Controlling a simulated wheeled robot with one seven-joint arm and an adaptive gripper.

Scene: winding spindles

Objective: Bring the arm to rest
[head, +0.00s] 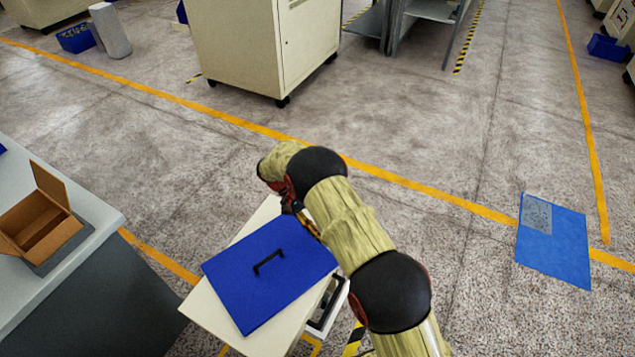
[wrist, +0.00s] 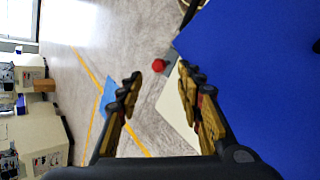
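My arm reaches out over the floor from the lower right in the head view, and its end is bent down beside a blue panel with a black handle (head: 254,283). My gripper (wrist: 158,80) shows in the wrist view with its two fingers apart and nothing between them. In the head view the gripper (head: 300,212) is mostly hidden behind my arm. The blue panel (wrist: 255,65) fills the right of the wrist view, close to the right finger; I cannot tell whether they touch.
The blue panel lies on a pale cart top (head: 203,312). An open cardboard box (head: 40,222) stands on a grey table (head: 95,222) at left. A cream cabinet on casters (head: 262,45) stands behind. A blue mat (head: 565,250) lies at right. The floor between is clear.

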